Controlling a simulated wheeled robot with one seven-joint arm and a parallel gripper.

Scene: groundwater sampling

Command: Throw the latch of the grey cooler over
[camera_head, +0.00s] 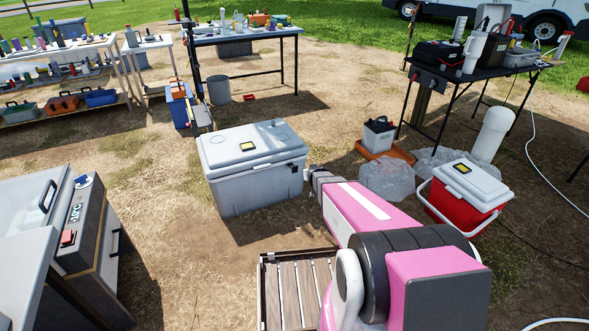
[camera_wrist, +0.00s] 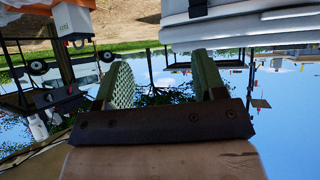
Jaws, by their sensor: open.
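The grey cooler (camera_head: 250,185) stands on the bare ground near the middle of the head view, with its lid (camera_head: 235,140) down. A small dark fitting (camera_head: 294,168), perhaps the latch, sits at its right front side; its position is too small to tell. My pink arm reaches to the cooler's right end, and my gripper there is mostly hidden by the arm. In the wrist view, which looks upside down, my gripper (camera_wrist: 163,65) is open with nothing between its green pads. The cooler's grey side (camera_wrist: 240,30) fills the upper right there, beyond the right finger.
A battery-like box (camera_head: 378,135) stands on an orange base behind. Ground left of the grey cooler is free.

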